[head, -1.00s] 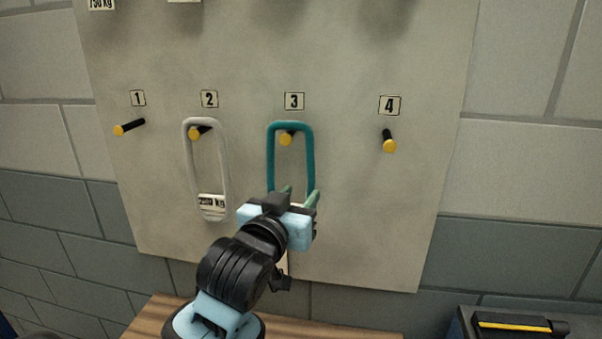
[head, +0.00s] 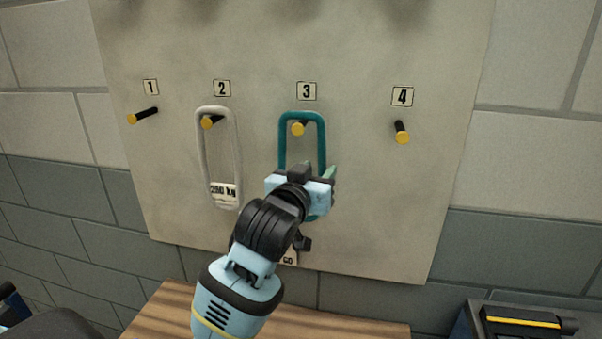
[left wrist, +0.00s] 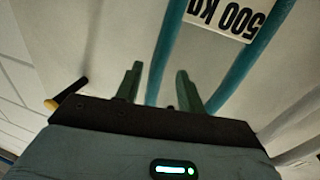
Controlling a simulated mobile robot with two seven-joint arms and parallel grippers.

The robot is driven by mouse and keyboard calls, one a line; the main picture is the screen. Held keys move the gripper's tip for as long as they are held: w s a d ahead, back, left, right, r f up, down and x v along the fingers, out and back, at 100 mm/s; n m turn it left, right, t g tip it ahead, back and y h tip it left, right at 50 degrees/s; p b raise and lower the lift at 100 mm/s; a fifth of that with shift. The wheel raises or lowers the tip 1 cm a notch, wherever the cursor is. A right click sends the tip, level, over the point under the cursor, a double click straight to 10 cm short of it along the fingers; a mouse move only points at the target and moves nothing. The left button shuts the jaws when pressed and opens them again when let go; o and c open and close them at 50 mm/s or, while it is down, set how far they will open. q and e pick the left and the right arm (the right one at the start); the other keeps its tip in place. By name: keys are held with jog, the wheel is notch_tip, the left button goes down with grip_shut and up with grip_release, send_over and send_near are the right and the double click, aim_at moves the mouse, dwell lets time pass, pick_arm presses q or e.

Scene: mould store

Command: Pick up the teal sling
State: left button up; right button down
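The teal sling (head: 321,142) hangs as a long loop on the yellow-tipped peg (head: 299,128) under label 3. My left gripper (head: 318,178) is in front of its lower half and hides part of it and its tag. In the left wrist view the sling (left wrist: 248,70) shows two strands and a "500 KG" tag. The green fingers of my left gripper (left wrist: 160,88) are apart there. One strand seems to run between them, the other passes outside; I cannot tell whether a finger touches. My right gripper is not in view.
A white sling (head: 234,160) with a weight tag hangs on peg 2, left of the teal one. Pegs 1 (head: 142,115) and 4 (head: 401,132) are bare. A wooden surface (head: 345,327) lies below the board (head: 400,220). A black and yellow object (head: 520,322) sits lower right.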

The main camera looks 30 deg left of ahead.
pick_arm(q)
jog(key=shift+w, duration=0.9)
grip_shut()
jog(key=shift+r, duration=0.1)
